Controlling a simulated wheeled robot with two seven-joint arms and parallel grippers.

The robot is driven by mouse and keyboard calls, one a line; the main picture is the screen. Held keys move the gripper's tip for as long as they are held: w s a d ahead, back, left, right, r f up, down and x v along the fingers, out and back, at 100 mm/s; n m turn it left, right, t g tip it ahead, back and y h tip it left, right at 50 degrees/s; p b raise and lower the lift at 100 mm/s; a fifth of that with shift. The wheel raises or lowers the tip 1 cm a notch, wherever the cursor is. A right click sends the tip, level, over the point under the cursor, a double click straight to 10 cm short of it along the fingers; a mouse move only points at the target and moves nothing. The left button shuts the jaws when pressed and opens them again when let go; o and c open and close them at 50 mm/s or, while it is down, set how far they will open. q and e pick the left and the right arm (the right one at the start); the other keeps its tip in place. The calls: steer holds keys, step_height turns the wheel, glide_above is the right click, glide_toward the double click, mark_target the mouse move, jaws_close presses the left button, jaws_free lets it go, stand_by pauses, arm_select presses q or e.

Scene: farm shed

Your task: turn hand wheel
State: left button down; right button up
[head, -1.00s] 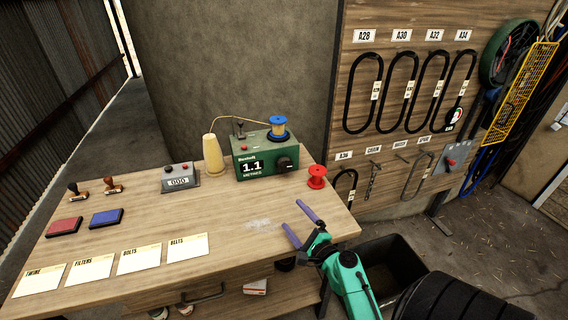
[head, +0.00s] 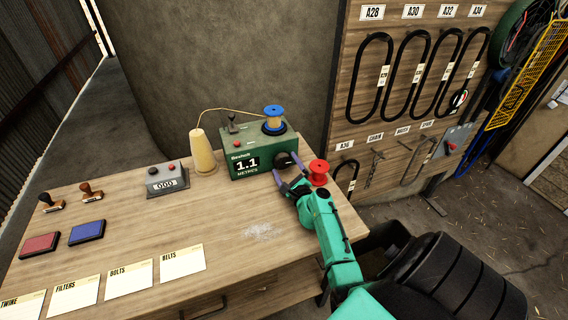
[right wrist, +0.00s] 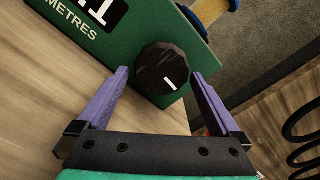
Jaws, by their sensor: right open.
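The hand wheel (right wrist: 162,68) is a black faceted knob with a white mark on the front of the green winder box (head: 246,162), whose display reads 1.1 metres. In the head view the knob (head: 284,160) is at the box's lower right. My right gripper (head: 290,172) is open in front of it. In the right wrist view its purple fingers (right wrist: 162,78) stand apart on either side of the knob; I cannot tell whether they touch it. A blue spool (head: 274,116) sits on top of the box. My left gripper is not in view.
A red spool (head: 318,172) stands close to the right of my right gripper. A twine cone (head: 203,152) and a grey counter box (head: 166,180) stand left of the winder. Stamps, ink pads and labelled cards lie further left.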

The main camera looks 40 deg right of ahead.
steer(key=shift+x, duration=0.75)
steer(key=shift+r, duration=0.2)
steer(key=shift+c, duration=0.6)
steer(key=c, duration=1.1)
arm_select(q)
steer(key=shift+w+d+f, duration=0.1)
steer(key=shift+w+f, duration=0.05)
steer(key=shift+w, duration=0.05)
arm_select(e)
steer(key=shift+f, duration=0.1)
steer(key=shift+a+m, duration=0.1)
steer(key=shift+m, duration=0.3)
